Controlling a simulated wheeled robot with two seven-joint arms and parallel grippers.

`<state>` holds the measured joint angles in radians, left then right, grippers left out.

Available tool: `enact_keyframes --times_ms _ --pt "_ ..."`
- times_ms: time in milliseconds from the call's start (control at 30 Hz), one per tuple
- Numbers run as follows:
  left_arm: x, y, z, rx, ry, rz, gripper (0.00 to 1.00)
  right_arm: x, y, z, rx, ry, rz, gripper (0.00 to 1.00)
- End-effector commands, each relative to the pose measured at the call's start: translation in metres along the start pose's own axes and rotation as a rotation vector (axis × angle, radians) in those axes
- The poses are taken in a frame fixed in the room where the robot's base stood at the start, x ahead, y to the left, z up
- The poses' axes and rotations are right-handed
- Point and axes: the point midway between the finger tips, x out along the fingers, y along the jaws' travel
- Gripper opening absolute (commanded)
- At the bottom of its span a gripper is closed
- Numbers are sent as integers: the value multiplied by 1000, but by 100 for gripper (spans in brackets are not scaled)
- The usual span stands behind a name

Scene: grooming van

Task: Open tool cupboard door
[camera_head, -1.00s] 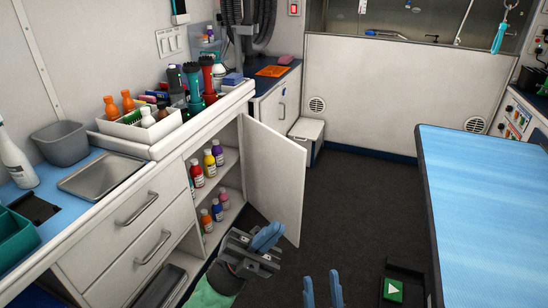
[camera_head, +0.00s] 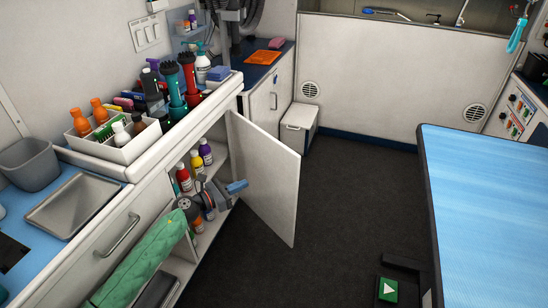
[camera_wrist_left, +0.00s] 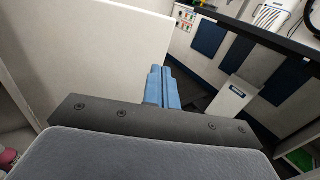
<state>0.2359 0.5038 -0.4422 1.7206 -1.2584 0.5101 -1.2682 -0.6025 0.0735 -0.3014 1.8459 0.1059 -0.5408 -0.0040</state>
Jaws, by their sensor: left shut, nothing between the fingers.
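The tool cupboard door (camera_head: 266,180) is a white panel standing well open from the counter unit, with the shelves inside showing. Several coloured bottles stand on the upper shelf (camera_head: 190,178). My left gripper (camera_head: 238,186) reaches in front of the cupboard opening, its blue fingers pointing at the inner face of the door. In the left wrist view the fingers (camera_wrist_left: 162,88) are shut together and empty, beside the edge of the pale door (camera_wrist_left: 105,65). I cannot tell whether they touch it. The lower bottles are mostly hidden by my left arm. My right gripper is not in view.
A drawer with a bar handle (camera_head: 118,236) is left of the cupboard. A white tray of bottles (camera_head: 112,148) stands on the counter. A blue-topped table (camera_head: 490,215) stands at right. The dark floor (camera_head: 340,210) between is mostly clear.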

Motion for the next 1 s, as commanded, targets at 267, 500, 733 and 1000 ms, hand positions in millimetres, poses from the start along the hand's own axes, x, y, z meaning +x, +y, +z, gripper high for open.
enact_keyframes --times_ms 267,500,733,1000 --pt "16 1 0 24 2 6 0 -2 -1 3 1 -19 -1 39" --pt "56 1 1 22 1 5 0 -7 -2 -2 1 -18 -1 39" --pt "96 2 0 21 1 6 0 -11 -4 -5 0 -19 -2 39" --pt "130 2 -1 21 2 6 0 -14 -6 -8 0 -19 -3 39"
